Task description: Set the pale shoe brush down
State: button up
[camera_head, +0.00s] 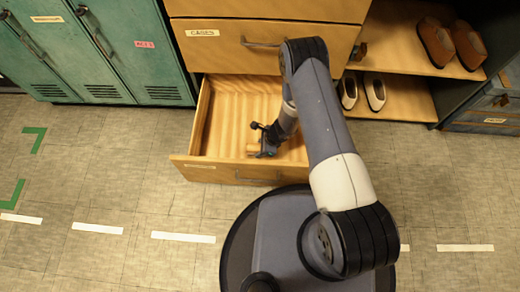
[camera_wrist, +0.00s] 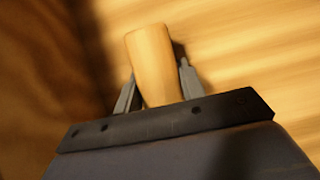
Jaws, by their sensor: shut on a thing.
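The pale shoe brush (camera_wrist: 154,62) shows in the wrist view as a plain, light wooden block. It stands up between the two grey fingers of my gripper (camera_wrist: 156,86), which is shut on it. In the head view my gripper (camera_head: 263,141) is inside the open drawer (camera_head: 238,95), near its front. Only a small pale bit of the brush shows there beside the fingers. Wood-grained surface lies behind the brush in the wrist view. I cannot tell whether the brush touches the drawer floor.
The drawer floor left of my gripper is bare. A closed drawer labelled CABLES (camera_head: 225,38) is above. Brown shoes (camera_head: 452,44) and pale shoes (camera_head: 362,92) stand on shelves at right. Green lockers (camera_head: 95,50) stand at left. My arm hides part of the drawer's right side.

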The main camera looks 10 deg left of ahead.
jog(key=shift+f, duration=0.45)
jog(key=shift+f, duration=0.2)
jog(key=o, duration=1.2)
jog(key=shift+r, duration=0.15)
jog(key=shift+r, duration=0.3)
jog(key=p+v, duration=0.3)
jog(key=v, duration=0.8)
jog(key=shift+d+r, duration=0.2)
jog(key=shift+d, duration=0.1)
